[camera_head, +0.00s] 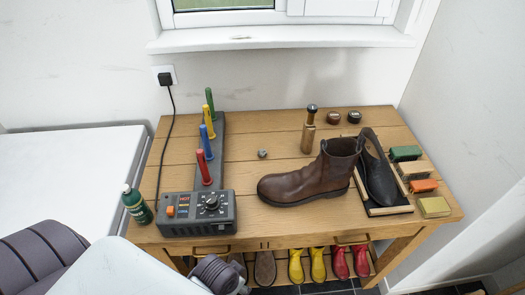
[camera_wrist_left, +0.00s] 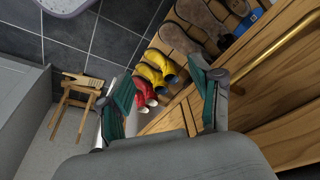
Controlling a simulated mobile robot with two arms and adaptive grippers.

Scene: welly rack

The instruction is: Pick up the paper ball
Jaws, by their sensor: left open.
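A small grey crumpled ball (camera_head: 262,153), which looks like the paper ball, lies on the wooden workbench (camera_head: 255,180), left of the brown boot (camera_head: 310,178) and right of the coloured pegs. My left gripper (camera_wrist_left: 162,82) shows in the left wrist view with its two green-lined fingers wide apart and nothing between them. It is beside the front of the bench, near the shelf of boots below the top. The ball is not in the left wrist view. My right gripper is in neither view.
A control box (camera_head: 197,212) with a pegged strip and a green bottle (camera_head: 136,204) are on the left. A wooden-handled tool (camera_head: 308,130) stands behind the boot. Brushes or blocks (camera_head: 422,186) line the right. Bench around the ball is clear.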

